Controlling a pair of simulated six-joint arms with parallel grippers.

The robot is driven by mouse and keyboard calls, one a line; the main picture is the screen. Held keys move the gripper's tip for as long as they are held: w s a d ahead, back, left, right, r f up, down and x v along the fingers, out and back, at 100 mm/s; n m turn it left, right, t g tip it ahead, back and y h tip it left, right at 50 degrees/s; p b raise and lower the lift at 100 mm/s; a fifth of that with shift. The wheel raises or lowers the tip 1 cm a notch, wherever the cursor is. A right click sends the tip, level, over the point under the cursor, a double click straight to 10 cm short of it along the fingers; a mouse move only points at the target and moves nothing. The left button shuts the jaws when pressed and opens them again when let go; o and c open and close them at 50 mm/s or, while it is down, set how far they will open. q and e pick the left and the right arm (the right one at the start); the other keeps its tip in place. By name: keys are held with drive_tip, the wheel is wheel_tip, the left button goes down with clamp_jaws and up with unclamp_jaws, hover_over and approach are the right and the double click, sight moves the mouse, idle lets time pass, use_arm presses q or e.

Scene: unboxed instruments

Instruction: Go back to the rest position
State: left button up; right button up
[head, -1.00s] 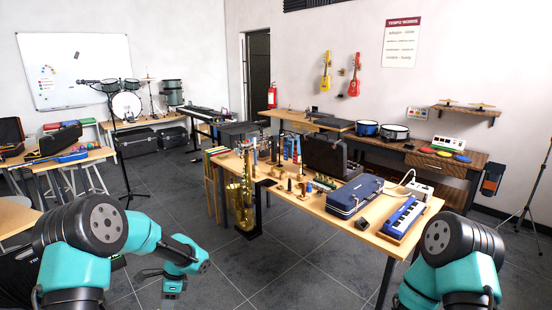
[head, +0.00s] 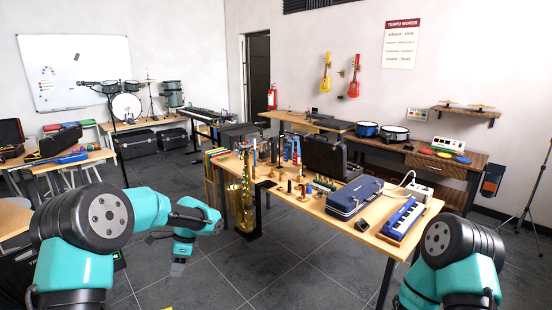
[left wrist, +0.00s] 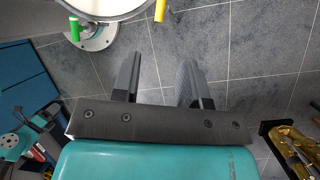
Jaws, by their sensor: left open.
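My left gripper (head: 178,268) hangs over the floor in the head view, left of the main table (head: 334,216). In the left wrist view its two dark fingers (left wrist: 158,80) stand apart with only grey floor tiles between them, so it is open and empty. My right arm shows at the bottom right of the head view, but its gripper is out of the frame.
A gold saxophone (head: 241,202) stands at the table's left end, and its gold tubing (left wrist: 296,150) shows at the right of the left wrist view. A blue case (head: 353,198) and a small blue keyboard (head: 404,217) lie on the table.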

use_arm(q)
drive_tip(key=x, duration=1.7)
drive_tip(key=shift+w+r+n, duration=0.1)
drive_tip(key=shift+n, duration=0.3)
drive_tip(key=shift+w+d+r+n, duration=0.1)
drive_tip(key=shift+r+n, duration=0.2)
drive_tip(key=shift+r, duration=0.05)
drive_tip(key=v, duration=1)
drive_tip(key=shift+w, duration=0.15)
drive_tip(key=shift+a, duration=0.25)
